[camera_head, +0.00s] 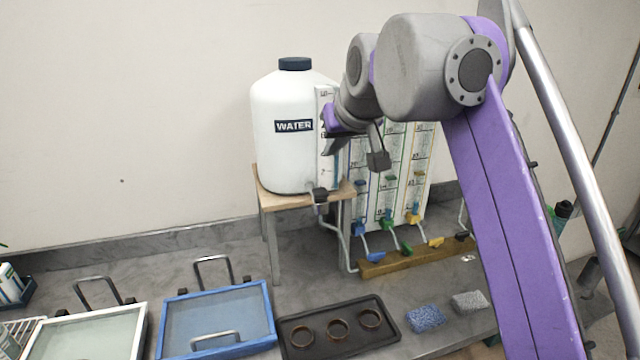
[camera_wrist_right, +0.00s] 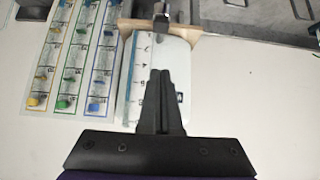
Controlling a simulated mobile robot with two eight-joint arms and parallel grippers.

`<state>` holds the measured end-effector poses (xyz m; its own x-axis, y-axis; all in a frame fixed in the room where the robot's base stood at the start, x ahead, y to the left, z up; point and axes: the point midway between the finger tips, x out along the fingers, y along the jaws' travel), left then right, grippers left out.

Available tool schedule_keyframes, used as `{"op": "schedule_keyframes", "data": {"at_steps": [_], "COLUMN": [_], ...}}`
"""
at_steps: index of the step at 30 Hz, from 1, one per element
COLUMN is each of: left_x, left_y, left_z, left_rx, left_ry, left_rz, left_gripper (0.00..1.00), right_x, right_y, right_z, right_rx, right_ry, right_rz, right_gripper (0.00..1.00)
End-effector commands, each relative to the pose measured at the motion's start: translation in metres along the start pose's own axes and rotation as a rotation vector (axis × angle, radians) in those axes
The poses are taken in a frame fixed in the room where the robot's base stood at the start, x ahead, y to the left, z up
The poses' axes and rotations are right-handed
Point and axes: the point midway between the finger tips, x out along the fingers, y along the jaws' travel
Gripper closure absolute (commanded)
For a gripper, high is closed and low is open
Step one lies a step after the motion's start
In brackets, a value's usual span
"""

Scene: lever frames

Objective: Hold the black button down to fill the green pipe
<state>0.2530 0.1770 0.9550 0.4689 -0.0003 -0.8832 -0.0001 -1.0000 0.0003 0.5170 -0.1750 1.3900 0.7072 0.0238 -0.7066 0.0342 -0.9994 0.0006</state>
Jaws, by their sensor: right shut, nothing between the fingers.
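The white water tank (camera_head: 285,150), with a dark cap and a WATER label, stands on a small wooden stand. A black tap-like part, which looks like the button (camera_head: 320,195), sits at the tank's lower front. It also shows as a dark part at the top of the right wrist view (camera_wrist_right: 161,22). The green-edged pipe (camera_head: 389,200) is the middle of three on the panel, with green fittings; its upper part is behind my arm. My right gripper (camera_head: 331,146) is shut and empty, in front of the tank and above the black part, apart from it. Its fingers (camera_wrist_right: 161,75) point toward the black part. My left gripper is not in view.
A wooden rail (camera_head: 415,258) with blue, green and yellow valves runs below the panel. A blue-framed tray (camera_head: 270,315), a black tray with rings (camera_head: 375,305), and blue (camera_head: 425,318) and grey (camera_head: 470,302) sponges lie in front. The wall is behind the tank.

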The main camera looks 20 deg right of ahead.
Motion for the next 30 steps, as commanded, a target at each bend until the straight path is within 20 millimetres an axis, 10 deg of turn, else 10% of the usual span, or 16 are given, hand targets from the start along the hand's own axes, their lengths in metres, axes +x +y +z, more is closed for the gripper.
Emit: {"op": "schedule_keyframes", "data": {"at_steps": [11, 30], "left_x": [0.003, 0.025], "left_y": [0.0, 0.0], "left_z": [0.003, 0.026], "left_rx": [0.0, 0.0], "left_ry": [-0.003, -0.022], "left_rz": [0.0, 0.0], "left_gripper": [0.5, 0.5], "right_x": [0.014, 0.122], "right_y": [0.0, 0.0], "right_z": [0.001, 0.024], "right_rx": [0.0, 0.001], "right_ry": [-0.001, -0.002], "right_rz": [0.0, 0.0], "right_gripper": [1.0, 1.0]}}
